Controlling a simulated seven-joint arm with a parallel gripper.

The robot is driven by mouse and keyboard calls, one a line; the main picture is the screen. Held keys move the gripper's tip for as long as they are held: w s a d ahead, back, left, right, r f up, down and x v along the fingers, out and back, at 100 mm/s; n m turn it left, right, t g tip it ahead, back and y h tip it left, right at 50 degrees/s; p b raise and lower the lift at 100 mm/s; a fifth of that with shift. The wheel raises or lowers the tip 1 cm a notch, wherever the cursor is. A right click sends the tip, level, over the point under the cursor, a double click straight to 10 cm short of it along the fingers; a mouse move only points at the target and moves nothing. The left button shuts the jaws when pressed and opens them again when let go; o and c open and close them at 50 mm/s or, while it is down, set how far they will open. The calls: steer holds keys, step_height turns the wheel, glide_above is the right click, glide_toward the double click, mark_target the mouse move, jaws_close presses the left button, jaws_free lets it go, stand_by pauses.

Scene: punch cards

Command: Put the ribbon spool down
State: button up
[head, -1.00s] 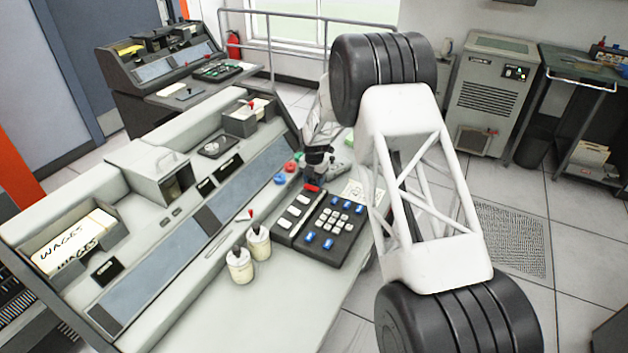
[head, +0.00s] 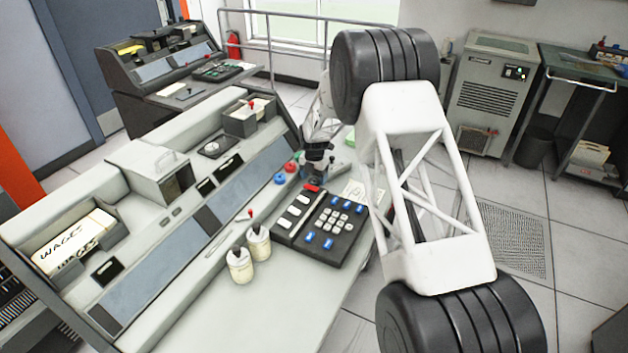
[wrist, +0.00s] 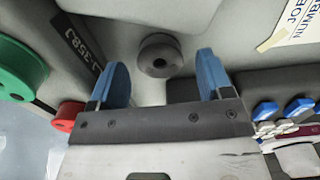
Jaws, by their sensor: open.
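A small dark spool with a hole in its middle, seemingly the ribbon spool (wrist: 160,55), rests on the grey desk surface in the wrist view. My gripper (wrist: 162,80) is open, its two blue fingers spread to either side and apart from the spool, with nothing between them. In the head view my gripper (head: 317,168) is over the desk, just behind the keypad; the spool is hard to make out there.
Red (head: 291,167) and blue (head: 279,178) round pieces lie left of my gripper. A keypad (head: 322,225) stands in front. A paper card (wrist: 292,25) lies at the wrist view's upper right.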

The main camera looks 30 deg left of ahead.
step_height(320, 180, up, 11)
steer(key=shift+f, duration=0.15)
stand_by(0.4)
stand_by(0.8)
steer(key=s+d+r+m, duration=0.2)
steer(key=d+r+m, duration=0.3)
steer(key=d+r, duration=0.5)
steer(key=s+d+r+m, duration=0.1)
steer(key=d+r+m, duration=0.3)
steer(key=d+r, duration=0.55)
steer(key=s+d+r+m, duration=0.3)
steer(key=s+d, duration=0.1)
steer(key=d, duration=0.3)
steer(key=s+d+r+m+t, duration=0.1)
steer(key=s+d+r+m, duration=0.25)
steer(key=d, duration=0.35)
steer(key=s+d+r+m, duration=0.2)
steer(key=s+d, duration=0.2)
steer(key=d, duration=0.3)
steer(key=s+d+r+m+t, duration=0.1)
steer(key=s+d+r+m, duration=0.2)
steer(key=s+d+m, duration=0.95)
steer(key=s+d+f+m, duration=0.2)
steer(key=s+d, duration=0.3)
steer(key=s, duration=0.6)
steer(key=s+d+f+m, duration=0.2)
steer(key=s+d+m, duration=0.2)
steer(key=s, duration=0.8)
steer(key=shift+d+t, duration=0.3)
steer(key=shift+d, duration=0.9)
